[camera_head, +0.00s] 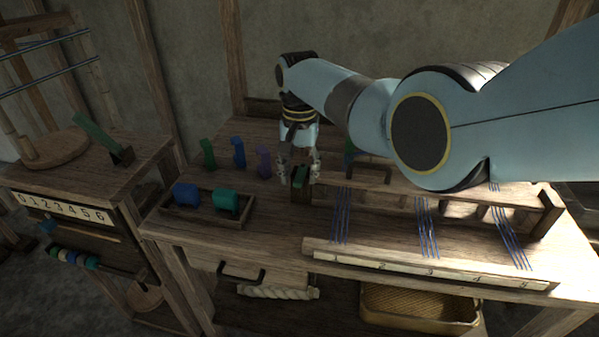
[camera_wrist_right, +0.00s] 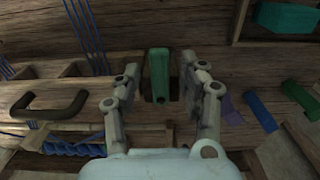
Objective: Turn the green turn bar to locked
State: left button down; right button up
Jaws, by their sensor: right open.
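The green turn bar (camera_head: 300,177) sits on top of a small wooden post on the loom's bench. In the right wrist view the turn bar (camera_wrist_right: 159,74) shows as a short green bar pointing up the picture. My right gripper (camera_head: 299,180) is over the post, pointing down. Its two fingers, also seen in the right wrist view (camera_wrist_right: 160,88), are apart, one on each side of the bar. I see gaps between bar and fingers, so it is not gripped. No locked mark is readable. My left gripper is out of view.
Green, blue and purple upright pieces (camera_head: 238,153) stand left of the gripper. A wooden tray (camera_head: 249,222) with blue and teal spools is at front left. A dark handle (camera_wrist_right: 50,106) and blue threads (camera_head: 341,215) are close by. A green lever (camera_head: 97,132) stands on the left table.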

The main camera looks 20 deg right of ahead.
grip_shut()
